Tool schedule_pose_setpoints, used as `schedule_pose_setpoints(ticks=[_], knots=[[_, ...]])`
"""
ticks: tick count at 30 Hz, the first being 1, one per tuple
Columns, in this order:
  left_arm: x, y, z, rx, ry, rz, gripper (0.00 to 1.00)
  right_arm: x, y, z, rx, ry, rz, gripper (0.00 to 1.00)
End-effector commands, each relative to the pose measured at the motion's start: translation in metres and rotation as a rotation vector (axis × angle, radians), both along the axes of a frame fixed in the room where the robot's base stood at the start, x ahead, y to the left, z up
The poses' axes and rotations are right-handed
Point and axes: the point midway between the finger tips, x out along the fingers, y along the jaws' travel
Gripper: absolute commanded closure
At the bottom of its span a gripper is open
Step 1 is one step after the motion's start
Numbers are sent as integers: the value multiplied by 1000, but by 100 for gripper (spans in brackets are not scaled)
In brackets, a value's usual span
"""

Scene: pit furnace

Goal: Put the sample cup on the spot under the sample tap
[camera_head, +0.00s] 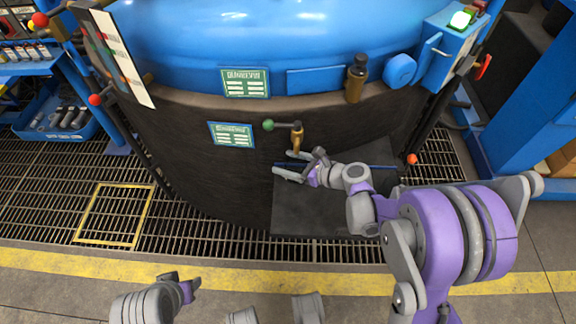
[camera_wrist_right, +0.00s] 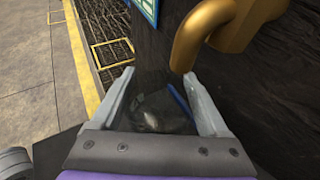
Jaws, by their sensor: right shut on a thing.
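The sample tap (camera_head: 297,137) is a brass spout with a green knob on the dark furnace wall. Its curved spout (camera_wrist_right: 200,35) fills the top of the right wrist view. My right gripper (camera_head: 288,165) is just below the tap's mouth. In the wrist view its fingers (camera_wrist_right: 158,105) are apart with a clear, dark-looking sample cup (camera_wrist_right: 150,119) between them. The cup's outline is faint, and I cannot make it out in the head view. A dark platform (camera_head: 300,215) lies below; the marked spot itself is not clear. My left gripper (camera_head: 187,287) is low at the left, its fingers unclear.
The blue furnace (camera_head: 200,40) stands close behind the tap, with green plates (camera_head: 231,134) on its wall. Red-knobbed levers (camera_head: 95,99) stand at the left. Floor grating with a yellow frame (camera_head: 113,213) is clear at the left. A blue bin (camera_head: 60,122) holds cylinders.

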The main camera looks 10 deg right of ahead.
Motion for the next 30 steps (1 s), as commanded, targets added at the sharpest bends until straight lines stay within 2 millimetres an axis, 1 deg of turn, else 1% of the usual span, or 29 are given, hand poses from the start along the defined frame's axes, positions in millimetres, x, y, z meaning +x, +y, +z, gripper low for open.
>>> schedule_pose_setpoints(ticks=[3, 6, 9, 11, 17, 21, 22, 25, 30], knots=[[0, 0, -1, 0, 0, 0, 50, 13, -4, 0, 0, 0, 0, 76], [1, 0, -11, 0, 3, 0, 50, 13, -4, -21, -1, 1, 0, 76], [2, 0, -17, 0, 5, 0, 50, 13, -4, -35, -1, 1, 0, 76], [2, 0, -17, 0, 5, 0, 50, 12, -4, -37, 0, 0, -1, 76], [2, 0, -16, 0, 5, 0, 50, 12, -4, -35, 0, 0, -1, 76], [3, 0, -20, 0, 6, 0, 50, 12, -4, -40, 0, 0, -1, 76], [3, 0, -20, 0, 6, 0, 50, 12, -4, -39, 0, 0, -1, 19], [3, 0, -19, 0, 6, 0, 50, 12, -4, -38, 0, 0, -1, 1], [2, 0, -19, 0, 6, 0, 50, 12, -4, -38, 0, 0, -1, 0]])
